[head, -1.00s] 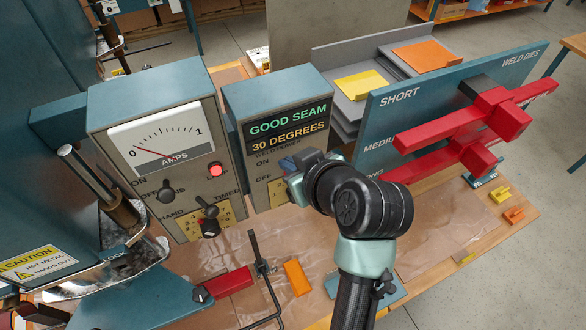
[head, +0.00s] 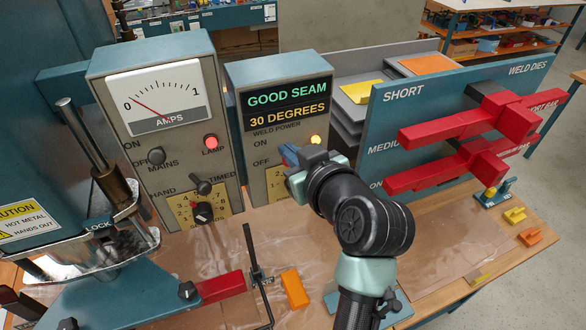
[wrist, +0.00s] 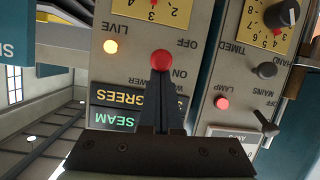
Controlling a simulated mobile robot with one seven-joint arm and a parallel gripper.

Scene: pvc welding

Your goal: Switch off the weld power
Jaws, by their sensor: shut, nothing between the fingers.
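The weld power box (head: 262,85) stands mid-left in the head view, with its sign reading GOOD SEAM, 30 DEGREES. My gripper (head: 284,154) is in front of its ON and OFF labels and hides the switch there. In the wrist view, upside down, the red round switch knob (wrist: 162,61) sits between OFF and ON. The shut fingers (wrist: 162,76) point at it, right beside it on the ON side. I cannot tell whether they touch. The LIVE lamp (wrist: 110,46) is lit amber and also shows in the head view (head: 315,140).
The mains and amps box (head: 165,130) stands at left with a lit red lamp (head: 211,141). The weld dies board (head: 400,125) with red bars is to the right. An orange block (head: 295,289) and a clamp lie on the bench in front.

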